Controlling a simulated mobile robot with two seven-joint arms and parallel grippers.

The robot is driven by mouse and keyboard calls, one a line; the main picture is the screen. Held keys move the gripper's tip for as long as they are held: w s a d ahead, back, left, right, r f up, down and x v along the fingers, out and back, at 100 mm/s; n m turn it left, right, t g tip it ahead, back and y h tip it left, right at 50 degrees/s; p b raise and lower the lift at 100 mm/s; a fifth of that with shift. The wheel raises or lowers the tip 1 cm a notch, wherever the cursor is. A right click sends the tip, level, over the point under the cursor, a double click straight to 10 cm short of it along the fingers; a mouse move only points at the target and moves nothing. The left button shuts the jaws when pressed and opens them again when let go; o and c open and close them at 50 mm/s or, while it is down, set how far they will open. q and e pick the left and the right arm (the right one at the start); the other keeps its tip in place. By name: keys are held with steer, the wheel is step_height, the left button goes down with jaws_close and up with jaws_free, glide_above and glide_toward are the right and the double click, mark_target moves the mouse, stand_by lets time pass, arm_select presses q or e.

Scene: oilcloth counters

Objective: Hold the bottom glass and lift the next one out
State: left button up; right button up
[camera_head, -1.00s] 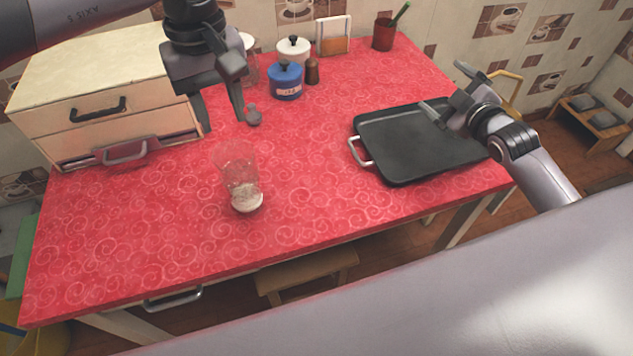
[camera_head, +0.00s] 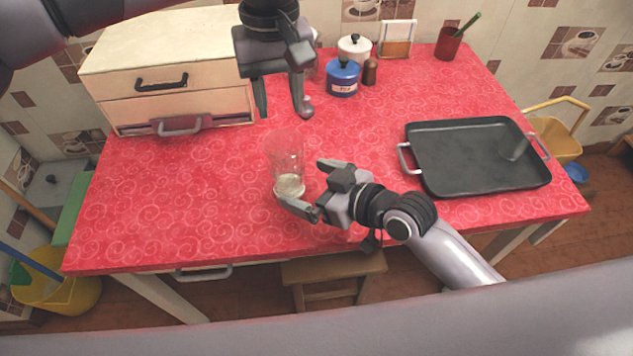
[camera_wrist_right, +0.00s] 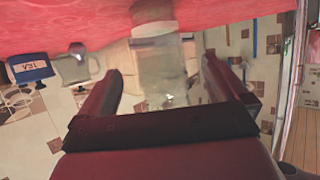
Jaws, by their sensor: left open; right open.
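The clear stacked glasses (camera_head: 287,152) stand upright on the red oilcloth, with a pale whitish base at the bottom. Where one glass ends and another begins is hard to see. My right gripper (camera_head: 305,183) is open beside the lower part, its two fingers reaching in from the right. In the right wrist view the glass (camera_wrist_right: 160,72) shows between the open fingers, with gaps on both sides. My left gripper (camera_head: 283,110) is open and empty, pointing down above and behind the rim in the head view.
A black tray (camera_head: 475,160) lies on the right of the red table (camera_head: 190,220). A cream drawer box (camera_head: 165,65) stands back left. A blue pot (camera_head: 343,77), a white pot (camera_head: 355,46) and a brown shaker (camera_head: 370,72) stand behind. The front left is clear.

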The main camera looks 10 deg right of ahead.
mark_target(288, 177)
steer(key=shift+x, duration=3.2)
steer(key=c, duration=1.2)
